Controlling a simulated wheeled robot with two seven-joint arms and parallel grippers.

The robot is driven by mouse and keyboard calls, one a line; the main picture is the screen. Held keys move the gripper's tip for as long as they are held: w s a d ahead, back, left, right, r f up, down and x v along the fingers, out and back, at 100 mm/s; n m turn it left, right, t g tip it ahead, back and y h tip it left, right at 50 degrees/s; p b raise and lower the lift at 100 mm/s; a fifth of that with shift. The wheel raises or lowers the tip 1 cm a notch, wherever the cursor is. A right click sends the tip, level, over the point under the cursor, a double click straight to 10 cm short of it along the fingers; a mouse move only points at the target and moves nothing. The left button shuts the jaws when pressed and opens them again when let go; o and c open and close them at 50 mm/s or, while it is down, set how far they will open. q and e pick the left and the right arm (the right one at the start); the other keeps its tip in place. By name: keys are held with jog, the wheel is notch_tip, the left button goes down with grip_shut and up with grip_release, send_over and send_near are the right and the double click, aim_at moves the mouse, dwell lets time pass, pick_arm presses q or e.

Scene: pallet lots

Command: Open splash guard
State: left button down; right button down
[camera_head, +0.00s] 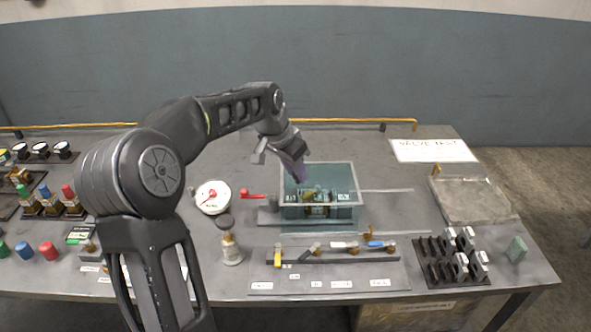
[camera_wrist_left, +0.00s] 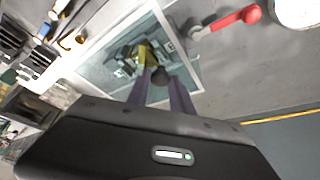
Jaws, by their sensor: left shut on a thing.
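The splash guard (camera_head: 344,205) is a clear, teal-tinted box on the middle of the bench, around a brass and dark valve assembly (camera_head: 318,204). It also shows in the left wrist view (camera_wrist_left: 107,76), where it frames the assembly. My left gripper (camera_head: 301,180) reaches down at the guard's back left part. In the left wrist view its purple fingers (camera_wrist_left: 157,84) are closed around a small dark knob (camera_wrist_left: 160,77). The guard looks closed over the assembly. The fingers partly hide the knob and the guard's near wall in that view. My right gripper is in neither view.
A red-handled lever (camera_head: 256,195) and a white dial gauge (camera_head: 212,197) stand left of the guard. A row of small valves (camera_head: 330,248) lies in front. A clear tray (camera_head: 475,199) and black racks (camera_head: 450,258) are at the right. A yellow pipe (camera_head: 350,121) runs along the back.

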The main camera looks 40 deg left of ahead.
pick_arm(q)
jog(key=shift+w+d, duration=0.1)
dwell(0.3)
jog(key=w+d+p, duration=0.2)
jog(key=w+d, duration=0.9)
jog(key=d, duration=0.4)
jog(key=shift+w+p, duration=0.35)
jog(key=shift+d, duration=0.1)
jog(key=c, duration=1.1)
grip_release()
jog(key=shift+s+r, duration=0.1)
jog(key=b+v, duration=0.1)
jog(key=v, duration=0.6)
jog(key=shift+r, duration=0.3)
jog(key=shift+s, duration=0.1)
